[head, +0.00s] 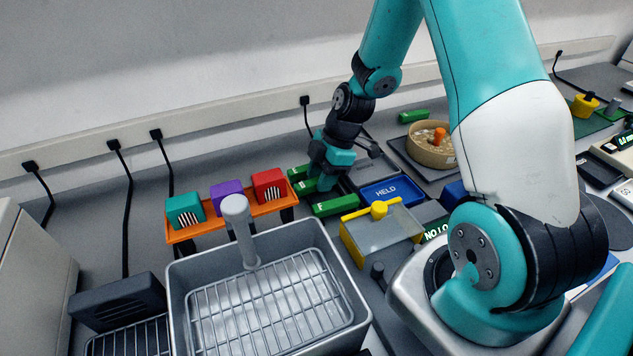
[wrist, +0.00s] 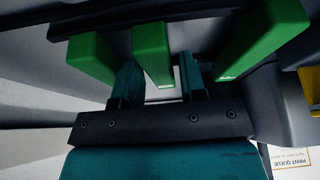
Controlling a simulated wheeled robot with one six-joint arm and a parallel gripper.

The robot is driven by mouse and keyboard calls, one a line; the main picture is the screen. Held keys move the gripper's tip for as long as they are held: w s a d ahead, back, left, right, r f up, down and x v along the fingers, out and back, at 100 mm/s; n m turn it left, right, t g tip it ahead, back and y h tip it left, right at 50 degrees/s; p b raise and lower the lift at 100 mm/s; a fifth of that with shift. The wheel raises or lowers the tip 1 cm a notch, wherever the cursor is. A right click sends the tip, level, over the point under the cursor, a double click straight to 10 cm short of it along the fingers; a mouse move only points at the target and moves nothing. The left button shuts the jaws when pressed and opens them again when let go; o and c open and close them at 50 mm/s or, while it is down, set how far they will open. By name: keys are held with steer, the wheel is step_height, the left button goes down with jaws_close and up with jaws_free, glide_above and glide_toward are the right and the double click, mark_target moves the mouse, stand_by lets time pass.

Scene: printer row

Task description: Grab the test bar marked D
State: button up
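Three green bars lie side by side: a left one (wrist: 92,58), a middle one (wrist: 152,50) and a right one (wrist: 262,38) in the wrist view. In the head view the front bar (head: 336,205) shows most clearly, and the others are partly behind my gripper (head: 322,182). Small pale marks show on the bar ends, but I cannot read which is D. My gripper's teal fingers (wrist: 158,62) are apart, one on each side of the middle bar. Narrow gaps appear between the fingers and that bar, so it does not look clamped.
An orange rack (head: 214,222) with teal, purple and red blocks stands left of the bars. A blue HELD tray (head: 391,191) and a yellow-knobbed box (head: 383,235) are close on the right. A grey basin (head: 268,295) is in front. Another green bar (head: 413,116) lies further back.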

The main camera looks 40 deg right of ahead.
steer(key=c, duration=0.7)
steer(key=shift+r, duration=0.15)
